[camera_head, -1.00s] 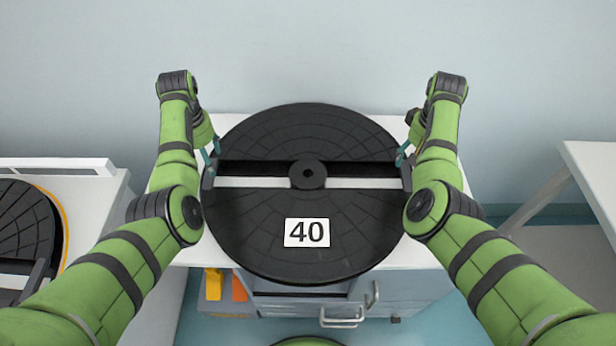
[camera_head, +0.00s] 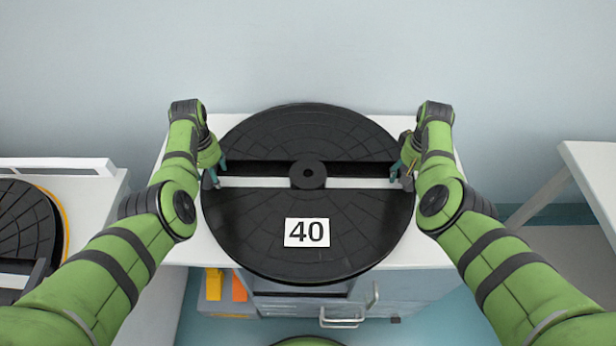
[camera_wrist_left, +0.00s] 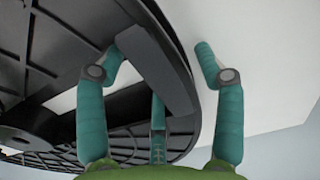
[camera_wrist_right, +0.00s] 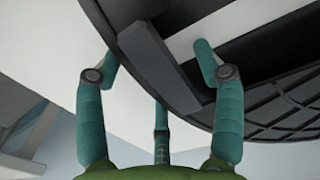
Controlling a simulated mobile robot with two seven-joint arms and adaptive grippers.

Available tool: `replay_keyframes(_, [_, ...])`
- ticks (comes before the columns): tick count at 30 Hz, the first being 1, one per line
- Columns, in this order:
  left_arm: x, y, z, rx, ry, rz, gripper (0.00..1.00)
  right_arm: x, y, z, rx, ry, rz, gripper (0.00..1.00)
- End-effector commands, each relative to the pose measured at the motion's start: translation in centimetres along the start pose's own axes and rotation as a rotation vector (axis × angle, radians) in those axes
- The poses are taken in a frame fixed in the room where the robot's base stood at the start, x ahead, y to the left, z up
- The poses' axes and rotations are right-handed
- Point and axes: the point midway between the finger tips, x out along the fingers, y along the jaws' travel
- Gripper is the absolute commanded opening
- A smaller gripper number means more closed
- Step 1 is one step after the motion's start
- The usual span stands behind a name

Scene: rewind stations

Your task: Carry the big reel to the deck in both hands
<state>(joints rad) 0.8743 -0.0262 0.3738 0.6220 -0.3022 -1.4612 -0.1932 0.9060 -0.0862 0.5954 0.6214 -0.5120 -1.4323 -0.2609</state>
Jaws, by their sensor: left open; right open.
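The big reel (camera_head: 308,235) is a large black disc with a ribbed face, a central hub, a crosswise slot and a white label reading 40. It lies flat on the white table in front of me. My left gripper (camera_head: 217,178) is at its left rim, open, with its fingers (camera_wrist_left: 160,62) on either side of the rim block (camera_wrist_left: 157,80). My right gripper (camera_head: 402,176) is at its right rim, open, with its fingers (camera_wrist_right: 155,62) straddling the matching rim block (camera_wrist_right: 150,65). Whether any finger touches the reel I cannot tell.
At the left, a white station (camera_head: 95,215) with a low rail holds another black disc (camera_head: 22,228) with a yellow edge. Another white table (camera_head: 592,165) stands at the right. Below are grey drawers (camera_head: 400,290) with handles and orange-yellow items (camera_head: 226,285).

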Motion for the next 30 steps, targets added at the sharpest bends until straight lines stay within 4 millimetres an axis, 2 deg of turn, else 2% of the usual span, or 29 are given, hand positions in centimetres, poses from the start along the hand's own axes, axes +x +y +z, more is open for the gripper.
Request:
replay_keyframes(3, [0.0, 0.0, 0.0, 0.000, 0.000, 0.000, 0.69, 0.0, 0.0, 0.0, 0.000, 0.000, 0.000, 0.69])
replay_keyframes(4, [0.0, 0.0, 0.0, 0.000, 0.000, 0.000, 0.65, 0.0, 0.0, 0.0, 0.000, 0.000, 0.000, 0.65])
replay_keyframes(6, [0.0, 0.0, 0.0, 0.000, 0.000, 0.000, 0.37, 0.0, 0.0, 0.0, 0.000, 0.000, 0.000, 0.37])
replay_keyframes(9, [0.0, 0.0, 0.0, 0.000, 0.000, 0.000, 0.00, 0.0, 0.0, 0.0, 0.000, 0.000, 0.000, 0.00])
replay_keyframes(22, [-0.5, -0.1, -0.1, 0.000, 0.002, -0.002, 0.00, -0.4, 0.0, -0.1, 0.000, 0.002, 0.000, 0.00])
replay_keyframes(30, [-2.4, -0.1, -0.1, -0.001, 0.003, -0.001, 0.00, -2.4, 0.0, -0.1, 0.000, 0.002, 0.000, 0.00])
